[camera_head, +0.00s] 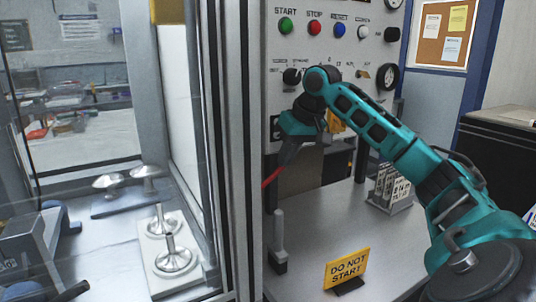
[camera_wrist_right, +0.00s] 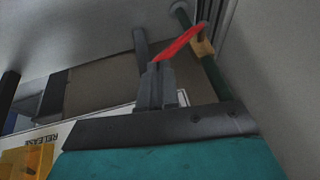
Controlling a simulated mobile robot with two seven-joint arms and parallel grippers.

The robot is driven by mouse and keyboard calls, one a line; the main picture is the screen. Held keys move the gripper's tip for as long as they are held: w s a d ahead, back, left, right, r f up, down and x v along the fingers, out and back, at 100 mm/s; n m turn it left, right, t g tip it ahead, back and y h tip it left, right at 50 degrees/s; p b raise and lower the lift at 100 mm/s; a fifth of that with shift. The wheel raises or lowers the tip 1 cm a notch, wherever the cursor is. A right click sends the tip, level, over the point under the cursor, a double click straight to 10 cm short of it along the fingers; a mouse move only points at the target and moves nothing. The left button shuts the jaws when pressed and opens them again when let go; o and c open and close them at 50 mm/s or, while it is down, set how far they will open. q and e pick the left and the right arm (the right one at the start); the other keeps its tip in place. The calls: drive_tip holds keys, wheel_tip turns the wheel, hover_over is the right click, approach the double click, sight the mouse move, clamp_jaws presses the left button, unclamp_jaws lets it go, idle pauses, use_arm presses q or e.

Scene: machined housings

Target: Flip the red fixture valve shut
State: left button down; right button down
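The red valve lever (camera_head: 272,177) shows in the head view as a short slanted bar beside the cabinet's edge post. In the right wrist view the red lever (camera_wrist_right: 180,43) runs from a brass-coloured valve body (camera_wrist_right: 203,48) on a dark green pipe (camera_wrist_right: 215,75) to my fingertips. My right gripper (camera_head: 286,158) points down just above the lever. In the wrist view its fingers (camera_wrist_right: 157,72) are close together, with the lever's free end at or just past their tips. I cannot tell whether they touch or pinch it. My left gripper is not in view.
A control panel (camera_head: 346,52) with buttons and knobs stands behind my right arm. A yellow "DO NOT START" sign (camera_head: 346,269) and a tag rack (camera_head: 390,190) stand on the bench (camera_head: 310,225). The glazed enclosure's post (camera_head: 240,150) is close left of the lever.

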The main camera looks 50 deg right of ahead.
drive_tip(key=s+d+f+m+t+y+b, duration=0.1)
drive_tip(key=d+f+y+b, duration=0.2)
drive_tip(key=f+y+b, duration=0.1)
drive_tip(key=shift+d+f+t+y+b, duration=0.3)
drive_tip(key=shift+f+t+b, duration=0.15)
drive_tip(key=shift+f, duration=0.7)
drive_tip(key=shift+r, duration=0.1)
